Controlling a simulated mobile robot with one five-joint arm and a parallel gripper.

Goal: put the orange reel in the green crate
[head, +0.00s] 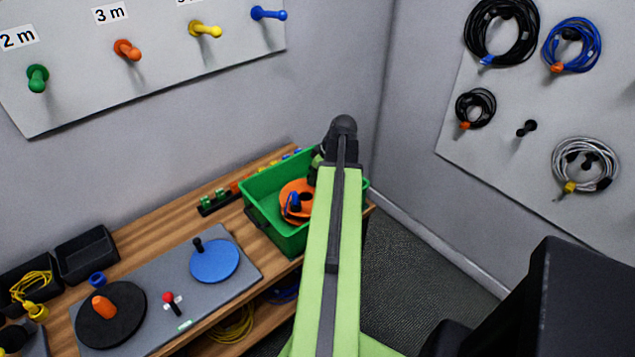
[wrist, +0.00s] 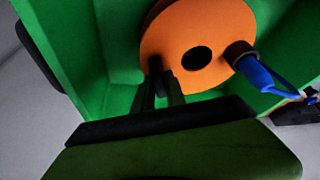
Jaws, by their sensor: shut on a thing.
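The orange reel (head: 290,187) is inside the green crate (head: 261,185), seen in the head view partly behind my arm. In the wrist view the orange reel (wrist: 182,38) shows its round face with a dark centre hole, and a blue cable end at its right side. Green crate walls (wrist: 75,40) surround it. My gripper (wrist: 165,85) is shut on the reel's near edge. In the head view my arm hides the fingertips and the crate's right part. I cannot tell whether the reel touches the crate floor.
The crate stands at the right end of a wooden bench (head: 165,233). Left of it are a grey mat with a blue disc (head: 215,262), a black disc (head: 125,325) and black trays (head: 86,254). Coiled cables hang on the right wall board (head: 500,90).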

